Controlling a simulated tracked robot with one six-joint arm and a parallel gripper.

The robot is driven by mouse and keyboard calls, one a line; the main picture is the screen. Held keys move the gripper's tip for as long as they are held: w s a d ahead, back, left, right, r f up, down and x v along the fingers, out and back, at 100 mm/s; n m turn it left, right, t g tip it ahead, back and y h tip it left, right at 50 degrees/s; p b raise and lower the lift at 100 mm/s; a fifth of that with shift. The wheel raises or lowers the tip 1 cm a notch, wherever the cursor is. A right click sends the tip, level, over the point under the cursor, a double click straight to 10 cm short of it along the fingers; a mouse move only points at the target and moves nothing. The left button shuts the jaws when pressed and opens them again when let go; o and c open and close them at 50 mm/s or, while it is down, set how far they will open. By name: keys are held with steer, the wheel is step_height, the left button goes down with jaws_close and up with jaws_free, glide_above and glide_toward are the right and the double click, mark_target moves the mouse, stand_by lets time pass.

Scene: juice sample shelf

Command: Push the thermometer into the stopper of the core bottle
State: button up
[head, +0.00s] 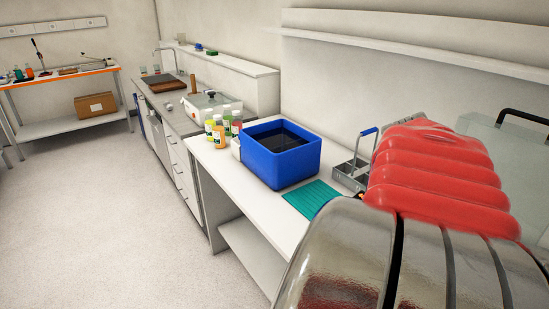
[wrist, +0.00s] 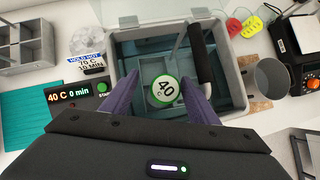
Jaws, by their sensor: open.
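My gripper (wrist: 163,78) shows in the wrist view with its two dark fingers apart, over a grey water bath (wrist: 240,95). A round white disc marked 40 with a green rim (wrist: 165,91) shows between the fingers. I cannot tell whether it is a bottle top, nor its height relative to the fingertips; a gap seems to show on either side. I cannot make out the thermometer, its stopper or the core bottle for certain in either view. In the head view my own arm covers the lower right and hides the gripper.
A dark bar handle (wrist: 202,52) crosses the bath's right part. A display (wrist: 75,95) reads 40 C 0 min. A metal cup (wrist: 268,78) stands right of the bath. A teal mat (head: 313,198), a grey caddy (head: 352,172), a blue crate (head: 268,160) and several bottles (head: 220,130) stand along the bench.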

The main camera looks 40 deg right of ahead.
steer(key=v, duration=1.3)
steer(key=shift+a+r, duration=0.2)
steer(key=shift+r, duration=0.15)
steer(key=shift+w, duration=0.1)
